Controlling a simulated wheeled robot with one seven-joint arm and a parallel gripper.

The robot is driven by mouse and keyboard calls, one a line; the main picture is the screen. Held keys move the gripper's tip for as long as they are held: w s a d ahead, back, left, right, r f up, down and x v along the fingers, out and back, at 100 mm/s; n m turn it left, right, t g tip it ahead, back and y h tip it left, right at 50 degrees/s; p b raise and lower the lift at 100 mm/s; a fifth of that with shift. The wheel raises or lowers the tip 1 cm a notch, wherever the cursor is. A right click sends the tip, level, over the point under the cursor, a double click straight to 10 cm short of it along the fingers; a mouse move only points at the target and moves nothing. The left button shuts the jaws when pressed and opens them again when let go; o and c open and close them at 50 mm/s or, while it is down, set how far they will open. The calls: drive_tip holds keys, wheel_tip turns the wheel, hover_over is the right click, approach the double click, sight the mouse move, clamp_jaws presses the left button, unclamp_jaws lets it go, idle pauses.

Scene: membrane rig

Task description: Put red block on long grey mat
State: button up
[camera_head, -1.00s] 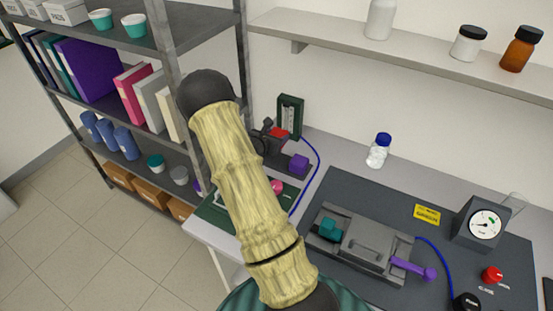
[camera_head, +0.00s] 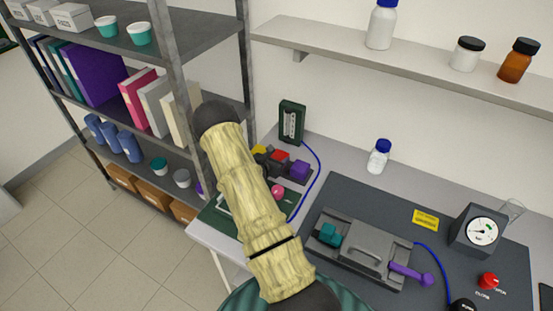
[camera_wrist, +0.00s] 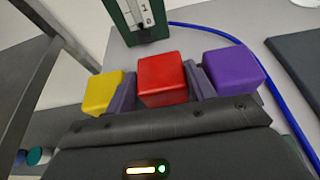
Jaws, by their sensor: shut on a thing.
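The red block (camera_head: 281,155) stands in a row between a yellow block (camera_head: 259,149) and a purple block (camera_head: 300,168), on the table's back left. In the wrist view my gripper (camera_wrist: 160,84) is shut on the red block (camera_wrist: 162,78), with one finger on each side. The yellow block (camera_wrist: 102,92) and the purple block (camera_wrist: 233,70) sit just outside the fingers. I cannot tell whether the red block touches what is under it. The long grey mat (camera_head: 352,192) lies to the right on the table.
A grey device with a teal part (camera_head: 365,248), a dial gauge (camera_head: 478,230) and a yellow label (camera_head: 426,220) are on the grey mat. A blue cable (camera_head: 312,180) runs between blocks and mat. A green instrument (camera_head: 291,122) and a blue-capped bottle (camera_head: 379,157) stand behind.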

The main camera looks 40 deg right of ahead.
drive_tip(key=shift+f, duration=0.5)
drive_tip(key=o, duration=1.1)
drive_tip(key=shift+f, duration=0.1)
drive_tip(key=shift+r, duration=0.2)
drive_tip(key=shift+s+a, duration=0.1)
drive_tip(key=shift+a, duration=0.2)
drive_tip(key=b+v, duration=0.3)
drive_tip(key=v, duration=0.8)
drive_tip(key=shift+s+a, duration=0.15)
